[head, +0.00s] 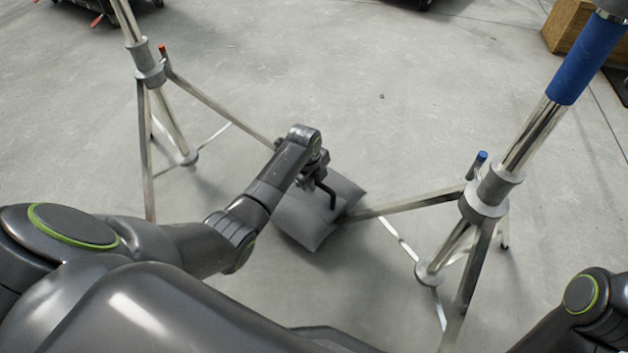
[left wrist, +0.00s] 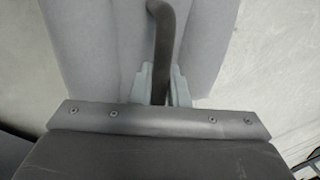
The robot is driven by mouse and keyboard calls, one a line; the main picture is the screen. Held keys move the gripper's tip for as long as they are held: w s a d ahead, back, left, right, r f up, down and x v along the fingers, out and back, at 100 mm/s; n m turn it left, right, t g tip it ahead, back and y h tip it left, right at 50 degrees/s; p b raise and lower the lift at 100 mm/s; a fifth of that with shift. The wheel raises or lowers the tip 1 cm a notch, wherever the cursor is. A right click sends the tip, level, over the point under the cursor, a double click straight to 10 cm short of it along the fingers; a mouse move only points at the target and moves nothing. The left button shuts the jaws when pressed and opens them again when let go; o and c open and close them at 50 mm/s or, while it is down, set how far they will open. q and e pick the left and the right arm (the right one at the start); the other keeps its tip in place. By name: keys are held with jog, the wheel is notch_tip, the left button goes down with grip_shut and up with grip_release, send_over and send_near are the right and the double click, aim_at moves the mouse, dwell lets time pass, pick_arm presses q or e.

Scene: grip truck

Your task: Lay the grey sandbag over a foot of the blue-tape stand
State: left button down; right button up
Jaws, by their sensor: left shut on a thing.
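The grey sandbag (head: 304,222) is low near the floor in the middle of the head view, at the outer end of a leg of the blue-tape stand (head: 586,58). My left gripper (head: 318,172) is shut on the bag's dark strap handle. In the left wrist view the handle (left wrist: 163,40) runs between the fingers (left wrist: 158,88), with the grey bag (left wrist: 95,50) on both sides. The leg's end (head: 352,215) meets the bag's right side; I cannot tell whether the bag rests on it. My right gripper is out of view.
A second stand (head: 150,75) with a red-tipped knob stands at left, one leg reaching toward my left gripper. A wooden crate (head: 572,28) is at the top right. Dark wheeled items show at the top edge.

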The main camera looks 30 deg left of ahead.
aim_at(307, 199)
pick_arm(q)
jog(key=shift+w+f, duration=0.15)
jog(key=shift+w, duration=0.05)
jog(key=c, duration=1.4)
grip_release()
jog(key=shift+d+f, duration=0.1)
jog(key=shift+o, duration=0.4)
jog(key=shift+s+f, duration=0.35)
jog(key=shift+f, duration=0.05)
jog(key=shift+r, duration=0.5)
notch_tip(307, 199, up, 17)
jog(key=s+p, duration=0.3)
jog(key=p, duration=0.7)
jog(key=shift+a+f+p, duration=0.15)
jog(key=shift+a+p, duration=0.2)
jog(key=shift+a, duration=0.1)
